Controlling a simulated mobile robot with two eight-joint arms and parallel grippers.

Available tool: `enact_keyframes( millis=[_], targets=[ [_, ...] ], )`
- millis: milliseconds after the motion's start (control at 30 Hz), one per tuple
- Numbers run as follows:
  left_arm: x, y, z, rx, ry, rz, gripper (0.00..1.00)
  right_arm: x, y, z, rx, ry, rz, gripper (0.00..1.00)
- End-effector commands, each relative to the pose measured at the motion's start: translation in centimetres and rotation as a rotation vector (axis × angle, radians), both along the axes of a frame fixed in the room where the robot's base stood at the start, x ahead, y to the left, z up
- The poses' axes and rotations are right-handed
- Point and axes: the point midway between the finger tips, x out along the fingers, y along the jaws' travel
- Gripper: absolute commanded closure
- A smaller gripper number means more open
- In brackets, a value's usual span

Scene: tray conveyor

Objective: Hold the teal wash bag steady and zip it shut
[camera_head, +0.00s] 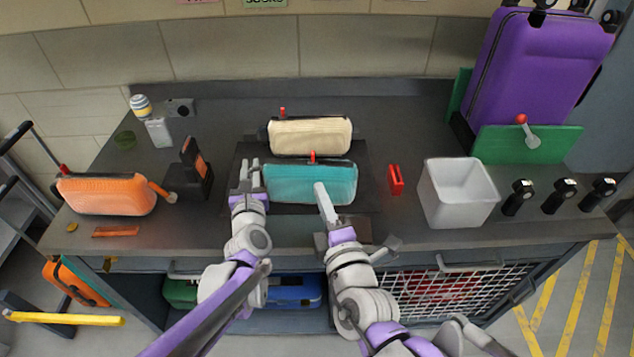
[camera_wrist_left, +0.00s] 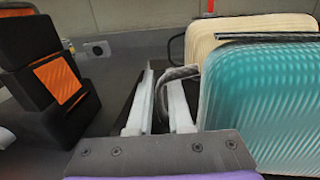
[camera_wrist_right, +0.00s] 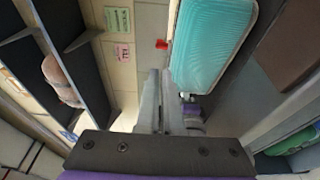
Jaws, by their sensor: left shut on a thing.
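The teal wash bag (camera_head: 310,184) lies in the middle of the bench on a dark mat. A red zip pull (camera_head: 313,157) stands at its top edge, near the middle. My left gripper (camera_head: 249,168) is at the bag's left end, shut on the bag's grey end loop (camera_wrist_left: 172,76); the teal side (camera_wrist_left: 265,100) is right of the fingers. My right gripper (camera_head: 320,188) is in front of and above the bag, with its fingers together and empty. In the right wrist view, the red pull (camera_wrist_right: 161,44) shows beyond these fingertips, apart from them.
A cream bag (camera_head: 310,137) lies just behind the teal one. An orange bag (camera_head: 105,195) and a black stand (camera_head: 186,180) are left. A red object (camera_head: 395,180), a white bin (camera_head: 458,195) and a purple suitcase (camera_head: 535,70) are right. The bench front is mostly clear.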

Motion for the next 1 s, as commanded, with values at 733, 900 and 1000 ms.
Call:
enact_keyframes(
  millis=[733, 900, 1000],
  targets=[
    [0.0, 0.0, 0.0, 0.0, 0.0, 0.0, 1.0, 2.7, 2.3, 0.2, 1.53, 0.117, -0.253, 0.6],
    [0.0, 0.0, 0.0, 0.0, 0.0, 0.0, 1.0, 4.1, 2.1, 0.0, 1.576, 0.117, -0.268, 0.6],
    [0.0, 0.0, 0.0, 0.0, 0.0, 0.0, 1.0, 5.8, 1.9, 0.0, 1.574, 0.115, -0.268, 0.6]
  ],
)
